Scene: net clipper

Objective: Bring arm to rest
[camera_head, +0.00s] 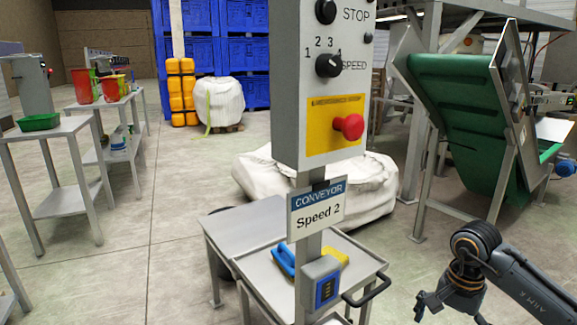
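My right arm comes in from the lower right, and its dark gripper (450,309) hangs low near the bottom edge, right of the control post. Its fingers look spread apart with nothing between them, though the picture's bottom edge is close to the tips. It is apart from the trolley and the control box. My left arm and gripper are not in view.
A grey control box (290,100) with knobs and a red button (349,126) stands close in front on a post. Its sign (317,209) reads "Conveyor Speed 2". Behind is a metal trolley (245,228). A green conveyor (455,95) stands right.

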